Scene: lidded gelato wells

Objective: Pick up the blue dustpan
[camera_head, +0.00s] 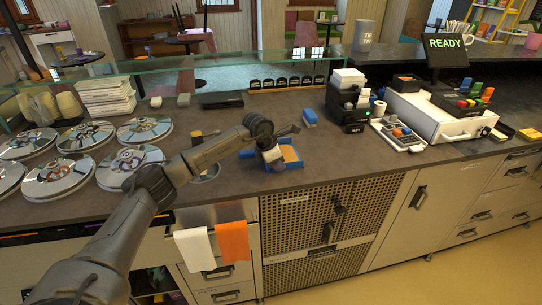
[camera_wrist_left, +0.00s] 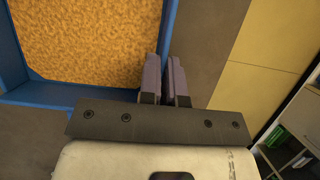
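The blue dustpan (camera_head: 297,165) is a shallow blue tray with a tan, grainy inside, on the dark counter near its front edge. In the left wrist view its blue wall (camera_wrist_left: 168,30) runs down to my fingers, with the grainy inside to the left. My left gripper (camera_head: 273,158) points down at the dustpan's left part in the head view. In the wrist view its two fingers (camera_wrist_left: 166,80) are close together, seemingly with the wall between them. I cannot tell whether the dustpan is lifted. My right gripper is not in view.
A small blue-and-white block (camera_head: 310,118) lies behind the dustpan. Several round lidded wells (camera_head: 130,168) fill the counter's left. White and orange towels (camera_head: 232,240) hang below the front edge.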

